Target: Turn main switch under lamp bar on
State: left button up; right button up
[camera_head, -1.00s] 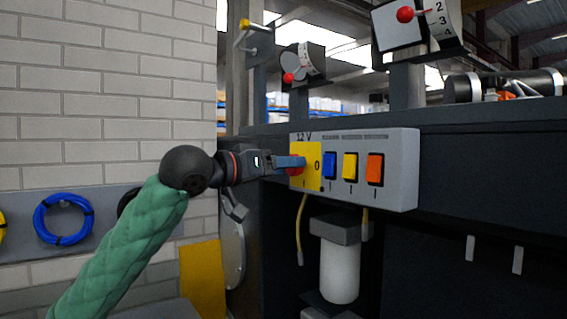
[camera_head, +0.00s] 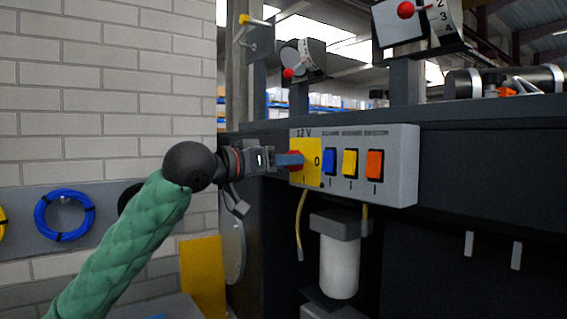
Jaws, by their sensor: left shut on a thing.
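The main switch is a red knob (camera_head: 295,167) on a yellow plate (camera_head: 312,150) marked 12 V, with a 0 to the knob's right. It sits at the left end of a grey switch box (camera_head: 402,180) on the dark chassis. My left gripper (camera_head: 288,160) comes in from the left and is shut on the knob. Its blue-grey fingers hide part of the knob, so I cannot tell exactly which way the knob points. My right gripper does not show.
Blue (camera_head: 330,162), yellow (camera_head: 350,163) and orange (camera_head: 375,164) rocker switches sit to the right on the box. A white filter (camera_head: 339,266) hangs below. Red-balled levers (camera_head: 289,73) stand above. A brick wall (camera_head: 110,110) is at the left.

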pick_arm(q)
jog(key=shift+m+p, duration=2.1)
jog(key=shift+m, duration=6.7)
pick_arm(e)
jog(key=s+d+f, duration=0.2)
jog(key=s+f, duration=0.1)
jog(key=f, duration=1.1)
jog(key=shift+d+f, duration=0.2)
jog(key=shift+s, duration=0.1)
pick_arm(q)
jog(key=o, duration=1)
jog(key=shift+c, duration=0.2)
jog(key=shift+a, duration=0.1)
